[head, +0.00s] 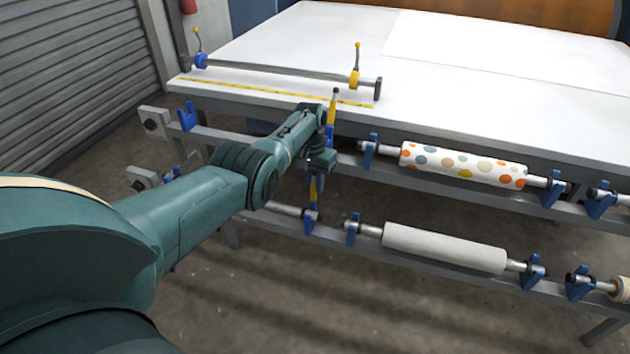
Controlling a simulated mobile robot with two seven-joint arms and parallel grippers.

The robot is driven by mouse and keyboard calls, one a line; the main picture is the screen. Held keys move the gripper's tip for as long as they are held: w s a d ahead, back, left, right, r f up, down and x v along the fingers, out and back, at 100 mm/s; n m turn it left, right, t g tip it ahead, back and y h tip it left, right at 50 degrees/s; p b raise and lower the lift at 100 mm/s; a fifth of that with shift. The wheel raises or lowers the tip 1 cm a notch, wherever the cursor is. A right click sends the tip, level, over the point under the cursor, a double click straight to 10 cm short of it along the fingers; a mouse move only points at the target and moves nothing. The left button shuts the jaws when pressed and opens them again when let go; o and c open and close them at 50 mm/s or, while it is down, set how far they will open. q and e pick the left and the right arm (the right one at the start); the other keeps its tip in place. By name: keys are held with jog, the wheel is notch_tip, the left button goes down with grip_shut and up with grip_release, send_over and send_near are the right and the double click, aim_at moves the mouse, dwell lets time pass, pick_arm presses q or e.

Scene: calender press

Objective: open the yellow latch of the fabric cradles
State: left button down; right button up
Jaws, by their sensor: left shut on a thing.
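My left gripper (314,171) reaches down in front of the frame under the table. It is shut on the upper end of the lower yellow latch (313,190), and it hides that end. This latch stands about upright above a blue cradle (310,216) on the lower rail. The upper yellow latch (332,109) stands upright with a dark knob, just behind my left wrist, over a blue cradle (329,135) on the upper rail. My arm partly hides the upper rail there. My right gripper is not in view.
A roll with coloured dots (463,164) lies in the upper cradles, and a white roll (443,248) lies in the lower ones. The white table (480,90) carries a grey bar (275,73) with yellow-knobbed levers. Open floor lies in front.

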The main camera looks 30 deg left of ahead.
pick_arm(q)
jog(key=c, duration=1.5)
grip_release()
jog(key=shift+d+f, duration=0.15)
jog(key=shift+o, duration=0.5)
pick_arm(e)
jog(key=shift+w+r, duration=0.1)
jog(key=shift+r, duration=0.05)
pick_arm(q)
jog(key=shift+r, duration=0.25)
jog(key=r, duration=0.1)
jog(key=r+p, duration=0.1)
jog(key=r, duration=0.1)
jog(key=r+p, duration=0.1)
jog(key=shift+a+r, duration=0.15)
jog(key=shift+a, duration=0.15)
jog(key=r, duration=0.3)
jog(key=r+p, duration=0.1)
jog(key=r, duration=0.3)
jog(key=shift+w+a+r, duration=0.1)
jog(key=shift+a+r, duration=0.1)
jog(key=shift+r, duration=0.45)
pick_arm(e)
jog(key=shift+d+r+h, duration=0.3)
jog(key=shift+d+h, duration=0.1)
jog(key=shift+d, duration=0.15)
